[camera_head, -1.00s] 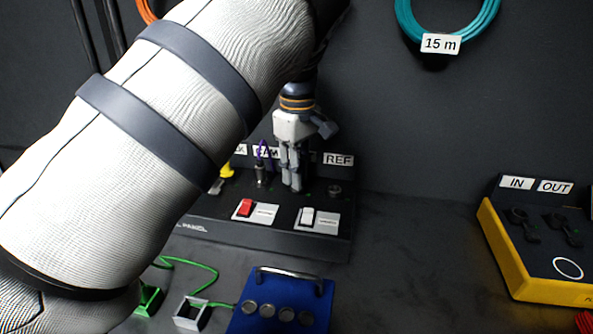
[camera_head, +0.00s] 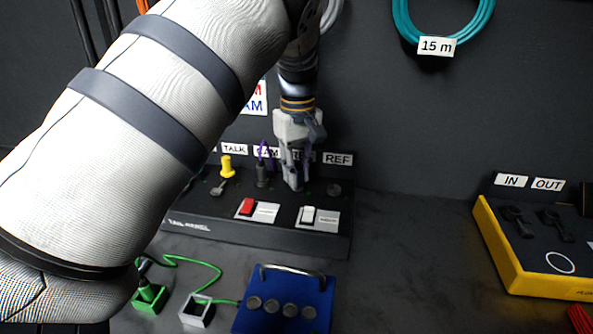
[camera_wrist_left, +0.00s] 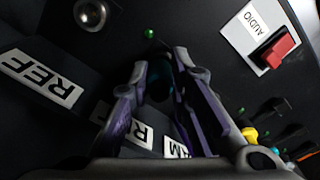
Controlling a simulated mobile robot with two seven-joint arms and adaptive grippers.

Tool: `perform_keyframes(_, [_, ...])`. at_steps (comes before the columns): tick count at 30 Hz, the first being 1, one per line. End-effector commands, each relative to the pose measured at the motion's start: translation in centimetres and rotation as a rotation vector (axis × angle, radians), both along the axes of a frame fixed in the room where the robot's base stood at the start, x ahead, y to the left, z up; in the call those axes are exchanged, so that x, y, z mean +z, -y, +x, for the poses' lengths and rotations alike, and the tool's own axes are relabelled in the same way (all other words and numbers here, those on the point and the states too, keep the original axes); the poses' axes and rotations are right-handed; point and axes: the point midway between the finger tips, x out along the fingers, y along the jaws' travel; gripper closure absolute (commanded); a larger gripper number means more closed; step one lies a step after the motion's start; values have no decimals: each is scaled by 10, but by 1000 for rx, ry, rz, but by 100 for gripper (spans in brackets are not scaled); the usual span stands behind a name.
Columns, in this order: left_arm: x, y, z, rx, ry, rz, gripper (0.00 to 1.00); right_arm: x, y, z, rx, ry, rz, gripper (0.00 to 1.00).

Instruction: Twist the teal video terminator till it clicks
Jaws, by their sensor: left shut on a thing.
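My left gripper (camera_head: 292,186) points down at the tail panel, between the CAM and REF labels, with its fingers shut on the teal video terminator. In the left wrist view the terminator (camera_wrist_left: 160,80) is a dark teal shape between the two fingertips, mostly shaded and partly covered. In the head view the fingers hide it. I cannot tell how far it is turned. My right gripper is not in view.
The panel (camera_head: 250,235) carries a red switch (camera_head: 246,206), a white switch (camera_head: 306,214), a yellow plug (camera_head: 227,166) and a dark plug (camera_head: 262,175) beside the gripper. A blue block (camera_head: 283,322) stands in front. A yellow-edged box (camera_head: 500,259) stands at right, with clear bench between.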

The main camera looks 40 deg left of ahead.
Motion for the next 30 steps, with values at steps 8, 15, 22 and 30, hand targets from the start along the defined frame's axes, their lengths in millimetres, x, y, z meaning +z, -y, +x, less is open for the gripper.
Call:
perform_keyframes(8, [-1,0,0,-165,0,-1,100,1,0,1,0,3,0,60])
perform_keyframes(15, [-1,0,-1,-221,-2,-1,62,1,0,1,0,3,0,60])
perform_keyframes(22, [-1,0,0,-220,-1,-2,59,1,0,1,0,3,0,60])
perform_keyframes(30, [37,0,1,-220,6,1,59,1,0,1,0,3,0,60])
